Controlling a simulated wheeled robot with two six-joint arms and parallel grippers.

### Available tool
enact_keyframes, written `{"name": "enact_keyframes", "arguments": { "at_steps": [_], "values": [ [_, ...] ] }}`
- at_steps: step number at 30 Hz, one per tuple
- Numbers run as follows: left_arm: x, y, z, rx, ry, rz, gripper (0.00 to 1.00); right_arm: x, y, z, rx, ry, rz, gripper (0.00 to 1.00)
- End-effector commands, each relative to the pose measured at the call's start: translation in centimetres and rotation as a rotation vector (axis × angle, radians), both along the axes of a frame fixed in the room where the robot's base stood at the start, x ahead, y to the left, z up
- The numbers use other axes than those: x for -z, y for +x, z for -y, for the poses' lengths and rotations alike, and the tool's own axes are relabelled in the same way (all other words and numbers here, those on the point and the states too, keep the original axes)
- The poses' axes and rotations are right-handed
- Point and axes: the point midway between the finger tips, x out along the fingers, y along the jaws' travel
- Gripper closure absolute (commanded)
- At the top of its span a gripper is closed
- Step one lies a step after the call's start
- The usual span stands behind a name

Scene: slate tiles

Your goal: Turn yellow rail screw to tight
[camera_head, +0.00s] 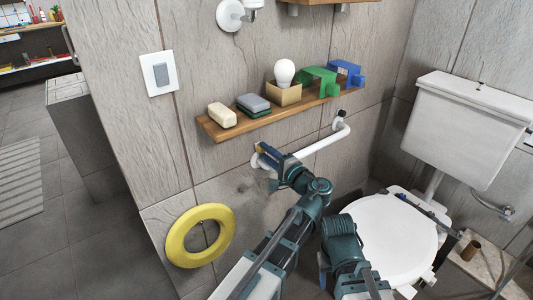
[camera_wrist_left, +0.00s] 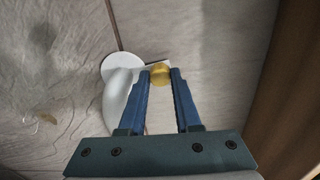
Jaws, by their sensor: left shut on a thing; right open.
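The yellow rail screw (camera_wrist_left: 160,74) is a small round yellow knob at the end of the white rail (camera_wrist_left: 121,90). In the left wrist view it sits between the fingertips of my left gripper (camera_wrist_left: 160,76), which is shut on it. In the head view my left gripper (camera_head: 266,155) is at the left end of the white wall rail (camera_head: 322,144). Its wrist hides part of that end, and only a trace of yellow shows there. My right gripper (camera_head: 323,268) is low in the middle, away from the rail, empty and mostly hidden by its own wrist.
A wooden shelf (camera_head: 265,118) just above the rail holds soap, a sponge, a bulb in a box, and green and blue parts. A yellow ring (camera_head: 199,235) is on the wall at lower left. A toilet (camera_head: 390,235) stands right of my arms. A wall switch (camera_head: 158,74) is upper left.

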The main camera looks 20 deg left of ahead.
Motion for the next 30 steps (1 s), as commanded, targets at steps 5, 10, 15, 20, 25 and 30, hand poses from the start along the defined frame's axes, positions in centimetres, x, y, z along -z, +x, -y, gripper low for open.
{"name": "enact_keyframes", "arguments": {
  "at_steps": [5, 10, 15, 20, 25, 30],
  "values": [
    [0.04, 0.01, 0.05, 0.001, 0.050, -0.067, 1.00, 0.01, 0.00, 0.00, 0.000, 0.000, 0.000, 0.50],
    [0.04, 0.01, 0.05, 0.001, 0.080, -0.106, 1.00, 0.01, 0.00, 0.00, 0.000, 0.000, 0.000, 0.50],
    [0.05, 0.00, 0.05, 0.001, 0.094, -0.124, 1.00, 0.01, 0.00, 0.00, 0.000, 0.000, 0.000, 0.50],
    [0.05, 0.00, 0.06, 0.001, 0.097, -0.128, 1.00, 0.01, 0.00, 0.00, 0.000, 0.000, 0.000, 0.50],
    [0.06, 0.00, 0.06, 0.002, 0.097, -0.128, 1.00, 0.01, 0.00, 0.00, 0.000, 0.000, 0.000, 0.50],
    [0.05, 0.01, 0.06, 0.002, 0.097, -0.128, 0.52, 0.01, 0.00, 0.00, 0.000, 0.000, 0.000, 0.50]
  ]
}}
